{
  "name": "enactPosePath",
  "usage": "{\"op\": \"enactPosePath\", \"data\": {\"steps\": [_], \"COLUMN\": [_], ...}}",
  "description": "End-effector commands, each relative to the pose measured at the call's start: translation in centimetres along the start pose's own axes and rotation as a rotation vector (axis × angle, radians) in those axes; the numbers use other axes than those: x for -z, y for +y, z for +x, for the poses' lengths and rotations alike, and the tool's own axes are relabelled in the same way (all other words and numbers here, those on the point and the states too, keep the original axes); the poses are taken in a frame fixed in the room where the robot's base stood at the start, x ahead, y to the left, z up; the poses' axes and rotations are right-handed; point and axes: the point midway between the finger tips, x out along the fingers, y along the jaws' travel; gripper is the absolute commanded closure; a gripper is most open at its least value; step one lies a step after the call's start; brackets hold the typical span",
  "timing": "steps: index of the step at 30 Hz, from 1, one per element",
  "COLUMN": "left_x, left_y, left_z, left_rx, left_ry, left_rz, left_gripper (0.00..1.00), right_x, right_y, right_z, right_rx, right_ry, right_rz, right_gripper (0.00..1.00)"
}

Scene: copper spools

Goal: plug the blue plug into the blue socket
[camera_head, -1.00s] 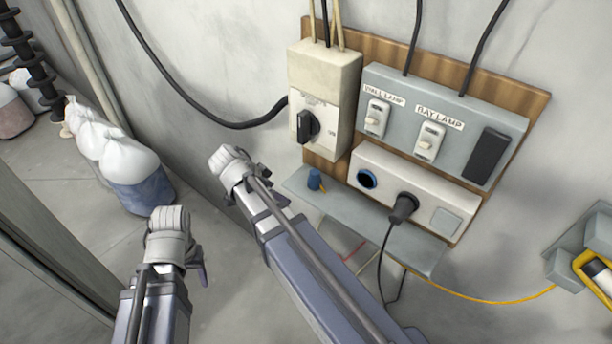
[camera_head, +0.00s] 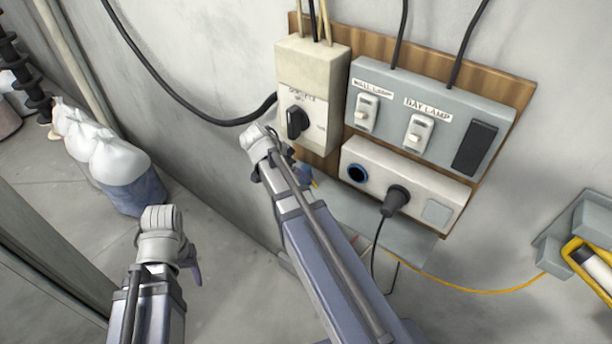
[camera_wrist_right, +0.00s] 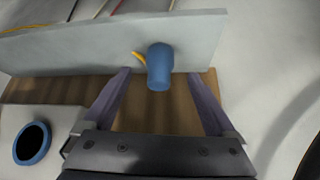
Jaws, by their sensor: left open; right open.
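The blue plug (camera_head: 304,174) stands on the grey shelf, partly hidden behind my right arm in the head view. The right wrist view shows the plug (camera_wrist_right: 160,66) between the spread fingers of my open right gripper (camera_wrist_right: 160,78), with gaps on both sides. I cannot tell how deep it is between them. The blue socket (camera_head: 357,173) is a blue-ringed round hole in the white outlet box; it is empty and also shows in the right wrist view (camera_wrist_right: 32,143). My left gripper (camera_head: 190,264) is open and empty, away from the board.
A black plug (camera_head: 396,200) with a cable sits in the same outlet box (camera_head: 458,196). The shelf (camera_head: 400,238) lies below it. A rotary switch box (camera_head: 312,75) and lamp-switch panel (camera_head: 440,100) are above. A yellow cable (camera_head: 480,290) hangs at the right.

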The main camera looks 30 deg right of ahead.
Motion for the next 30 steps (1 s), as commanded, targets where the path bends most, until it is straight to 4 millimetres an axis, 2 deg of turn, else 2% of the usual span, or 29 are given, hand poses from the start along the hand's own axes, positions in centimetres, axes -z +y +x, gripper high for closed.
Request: {"op": "enactPosePath", "data": {"steps": [10,14,16,24,30], "left_x": [0.0,0.0,0.0,0.2,0.2], "left_y": [0.0,0.0,0.0,0.4,0.4], "left_z": [0.0,0.0,0.2,3.9,4.3], "left_rx": [0.000,0.000,0.000,0.000,0.000], "left_ry": [0.000,0.000,0.000,0.000,0.000], "left_rz": [0.000,0.000,0.000,-0.001,-0.002], "left_gripper": [0.43,0.43,0.43,0.43,0.43], "right_x": [0.1,0.7,1.2,0.8,1.1], "right_y": [0.0,0.0,0.0,0.0,0.0], "right_z": [0.1,0.5,1.0,5.1,5.8], "right_rx": [0.000,-0.001,0.000,-0.001,0.000], "right_ry": [0.000,0.000,0.001,0.000,0.001], "right_rz": [0.000,0.002,0.001,0.001,0.000], "right_gripper": [0.09,0.09,0.09,0.09,0.09]}}
